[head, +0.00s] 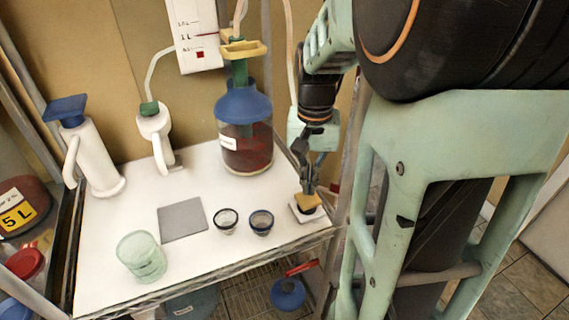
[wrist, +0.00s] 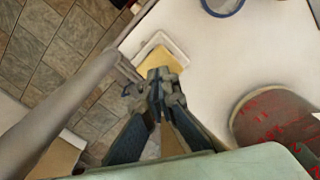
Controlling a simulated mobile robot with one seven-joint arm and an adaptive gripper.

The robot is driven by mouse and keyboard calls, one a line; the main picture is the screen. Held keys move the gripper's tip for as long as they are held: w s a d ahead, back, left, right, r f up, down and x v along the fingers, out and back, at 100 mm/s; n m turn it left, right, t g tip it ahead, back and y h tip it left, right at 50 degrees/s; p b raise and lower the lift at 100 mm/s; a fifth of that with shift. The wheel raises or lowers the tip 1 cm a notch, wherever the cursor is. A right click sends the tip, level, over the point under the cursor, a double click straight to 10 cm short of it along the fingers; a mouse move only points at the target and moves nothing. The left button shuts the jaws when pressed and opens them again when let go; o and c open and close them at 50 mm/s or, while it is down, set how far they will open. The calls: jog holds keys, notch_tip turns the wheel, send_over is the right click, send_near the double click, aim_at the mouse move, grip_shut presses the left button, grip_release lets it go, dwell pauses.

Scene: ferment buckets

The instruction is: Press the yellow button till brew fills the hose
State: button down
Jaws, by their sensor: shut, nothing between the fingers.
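The yellow button (head: 306,202) sits on a small white base at the front right corner of the white table. It also shows in the wrist view (wrist: 156,52). My gripper (head: 308,188) points down with its fingers together and empty, its tips right at the button; in the wrist view the tips (wrist: 156,76) overlap the button's near edge. I cannot tell if they touch it. A jug of dark red brew (head: 246,152) with a blue top stands behind to the left. A pale hose (head: 152,72) runs from a green-capped white fitting up to a white gauge (head: 195,35); no brew shows in it.
Two small dark-rimmed cups (head: 261,222), a grey square mat (head: 182,219) and a green glass (head: 141,256) stand on the table. A white pump bottle (head: 92,155) is at the left. A metal rack post (head: 352,170) stands close right of the button.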

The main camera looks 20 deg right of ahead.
aim_at(308, 197)
jog(key=shift+f, duration=0.1)
dwell(0.3)
jog(key=shift+f+b, duration=1.25)
jog(key=shift+f, duration=0.45)
jog(key=shift+r+p, duration=1.5)
jog(key=shift+r, duration=0.25)
jog(key=shift+f, duration=0.1)
jog(key=shift+f+b, duration=1.2)
jog(key=shift+f, duration=0.4)
jog(key=shift+r+p, duration=1.45)
jog(key=shift+r, duration=0.25)
